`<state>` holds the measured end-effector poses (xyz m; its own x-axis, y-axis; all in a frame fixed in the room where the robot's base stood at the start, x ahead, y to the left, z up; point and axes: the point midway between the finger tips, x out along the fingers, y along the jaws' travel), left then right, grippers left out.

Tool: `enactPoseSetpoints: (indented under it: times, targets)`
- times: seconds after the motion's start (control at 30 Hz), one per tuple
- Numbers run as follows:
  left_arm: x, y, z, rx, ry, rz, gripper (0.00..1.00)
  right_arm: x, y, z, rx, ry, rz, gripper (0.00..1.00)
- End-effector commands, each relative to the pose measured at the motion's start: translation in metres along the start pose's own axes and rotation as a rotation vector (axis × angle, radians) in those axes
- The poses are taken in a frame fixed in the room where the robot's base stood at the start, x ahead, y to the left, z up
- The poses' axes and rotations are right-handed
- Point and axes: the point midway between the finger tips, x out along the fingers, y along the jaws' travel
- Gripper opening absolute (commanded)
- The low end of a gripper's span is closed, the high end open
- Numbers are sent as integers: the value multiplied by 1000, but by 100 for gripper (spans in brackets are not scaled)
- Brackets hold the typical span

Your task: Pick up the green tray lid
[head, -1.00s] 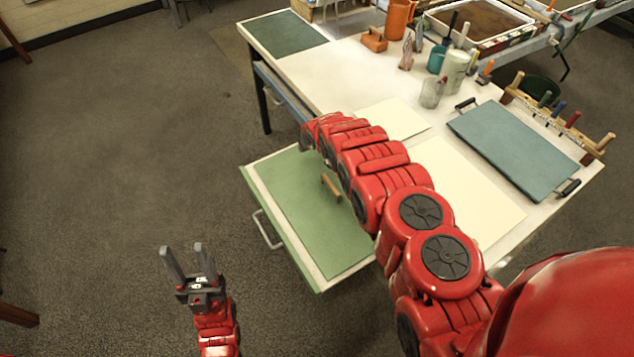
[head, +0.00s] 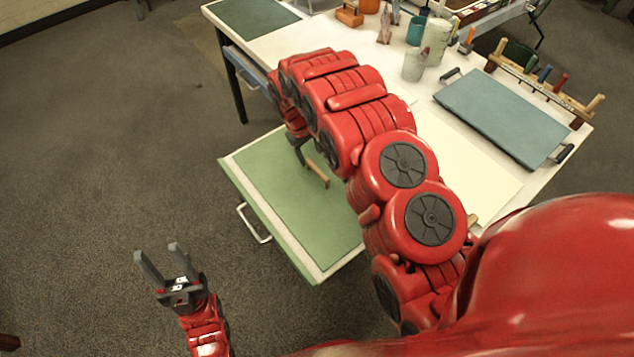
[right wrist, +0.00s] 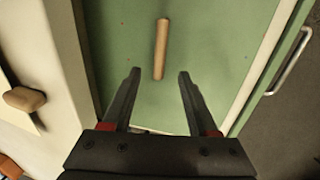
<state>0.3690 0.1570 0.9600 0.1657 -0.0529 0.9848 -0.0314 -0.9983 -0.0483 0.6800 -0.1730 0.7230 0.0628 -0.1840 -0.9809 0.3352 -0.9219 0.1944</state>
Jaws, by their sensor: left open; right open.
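The green tray lid (head: 290,210) is a flat green panel with a wooden bar handle (head: 317,174). It lies inside the pale rim of a pulled-out green drawer or tray at the table's near left side. In the right wrist view the lid (right wrist: 215,60) fills the middle, and its handle (right wrist: 161,48) stands just beyond my fingertips, lined up between them. My right gripper (right wrist: 158,76) is open and empty above the lid; in the head view my arm hides most of it. My left gripper (head: 160,254) is open and empty over the floor, left of the drawer.
A silver pull handle (head: 253,223) sticks out from the drawer front. A blue-grey board (head: 505,115) with black handles lies on the table, near a tool rack (head: 545,85) and cups (head: 414,65). Pale sheets (head: 470,165) lie beside my right arm. The floor at left is clear.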

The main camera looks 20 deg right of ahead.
Motion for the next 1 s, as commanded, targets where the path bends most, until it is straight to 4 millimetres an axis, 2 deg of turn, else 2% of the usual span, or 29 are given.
enactPoseSetpoints:
  times: [0.2,0.47,0.83,1.0]
  targets:
    - [8,0,-1,0,0,0,50,34,0,1,-1,-1,0,60]
    - [10,0,-2,0,-1,0,50,49,0,2,0,0,0,60]
    - [15,-1,-2,0,0,0,50,90,0,6,1,5,0,60]
    - [15,-1,-2,0,-1,0,50,95,0,6,0,3,-1,60]
